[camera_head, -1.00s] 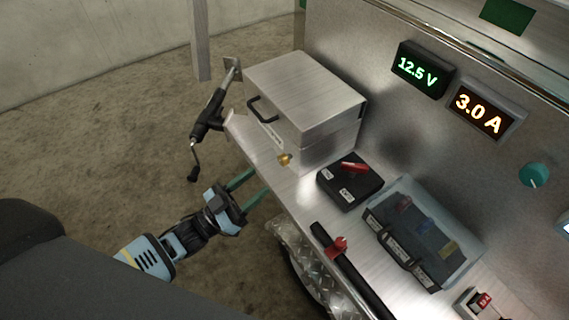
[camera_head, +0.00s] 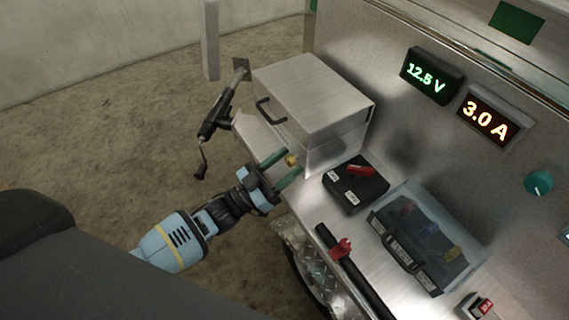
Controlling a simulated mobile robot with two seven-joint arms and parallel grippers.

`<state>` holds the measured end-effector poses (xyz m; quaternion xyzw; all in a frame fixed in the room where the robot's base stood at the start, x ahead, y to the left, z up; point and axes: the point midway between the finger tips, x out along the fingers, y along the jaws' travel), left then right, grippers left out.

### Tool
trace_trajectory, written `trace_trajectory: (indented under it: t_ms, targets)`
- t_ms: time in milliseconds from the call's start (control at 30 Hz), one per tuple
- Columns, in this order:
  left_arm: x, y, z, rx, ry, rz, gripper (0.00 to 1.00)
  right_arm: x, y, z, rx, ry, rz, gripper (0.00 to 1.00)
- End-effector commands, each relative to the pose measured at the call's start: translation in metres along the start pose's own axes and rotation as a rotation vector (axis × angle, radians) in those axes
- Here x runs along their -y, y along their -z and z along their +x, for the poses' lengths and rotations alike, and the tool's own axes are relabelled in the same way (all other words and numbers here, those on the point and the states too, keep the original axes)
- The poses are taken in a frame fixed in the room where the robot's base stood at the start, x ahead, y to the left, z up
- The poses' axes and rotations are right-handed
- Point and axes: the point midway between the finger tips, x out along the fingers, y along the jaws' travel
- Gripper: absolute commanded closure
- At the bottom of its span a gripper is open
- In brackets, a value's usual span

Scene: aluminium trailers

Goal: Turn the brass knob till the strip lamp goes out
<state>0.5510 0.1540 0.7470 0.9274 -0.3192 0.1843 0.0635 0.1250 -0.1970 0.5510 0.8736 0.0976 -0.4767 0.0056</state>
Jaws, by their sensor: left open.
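The brass knob (camera_head: 291,161) is small and sits on the lower front of the metal box (camera_head: 316,92), near its right corner. My left gripper (camera_head: 281,166) is open, its two green fingers reaching toward the box. The knob lies at the fingertips, between the fingers as seen from here; I cannot tell whether they touch it. I cannot make out a strip lamp in this view. My right gripper is not in view.
A black switch box with a red lever (camera_head: 356,184) stands right of the metal box. Beyond it is a battery in a clear case (camera_head: 420,240). A black bar with a red clip (camera_head: 341,248) lies along the front edge. Panel meters (camera_head: 430,75) read 12.5 V and 3.0 A.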

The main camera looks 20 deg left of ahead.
Motion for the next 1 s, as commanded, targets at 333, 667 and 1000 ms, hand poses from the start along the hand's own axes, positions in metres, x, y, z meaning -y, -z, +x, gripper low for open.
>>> trace_trajectory:
  t_ms: [333, 667, 1000]
  targets:
    - [0.0, 0.0, 0.0, 0.0, 0.0, 0.0, 0.86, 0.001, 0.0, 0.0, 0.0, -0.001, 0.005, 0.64]
    - [0.003, -0.002, -0.002, 0.0, -0.072, 0.174, 0.96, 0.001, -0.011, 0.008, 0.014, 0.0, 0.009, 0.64]
    - [0.004, 0.0, -0.001, 0.0, -0.168, 0.408, 0.96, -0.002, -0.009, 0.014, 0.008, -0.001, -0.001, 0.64]
